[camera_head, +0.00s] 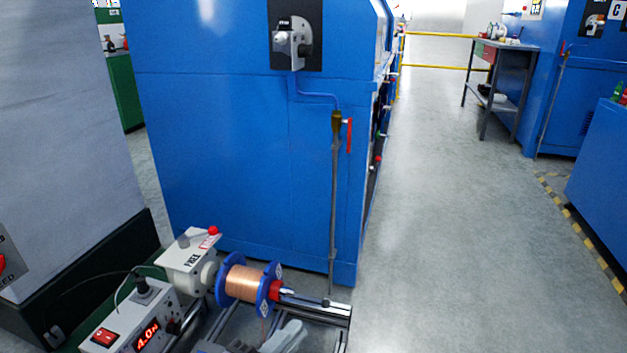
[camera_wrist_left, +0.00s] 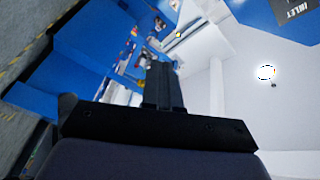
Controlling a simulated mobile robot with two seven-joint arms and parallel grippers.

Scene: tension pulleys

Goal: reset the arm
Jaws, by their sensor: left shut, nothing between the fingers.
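My left gripper (camera_wrist_left: 163,84) shows in the left wrist view as a black body with its dark fingers together, shut and empty. Nothing touches the fingertips, and the tilted hall lies behind them. I cannot clearly make out this gripper in the head view. A spool of copper wire (camera_head: 243,283) with blue flanges sits on a spindle at the bottom of the head view. Beside it are a pale box marked FREE (camera_head: 188,262) with a red knob, and a tension unit (camera_head: 130,320) whose red display reads 4.0N.
A large blue cabinet (camera_head: 230,150) stands just behind the spool. A grey machine side (camera_head: 65,130) fills the left. A metal side table (camera_head: 505,48) and more blue machines (camera_head: 605,150) stand at right. The grey floor (camera_head: 455,220) between them is clear.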

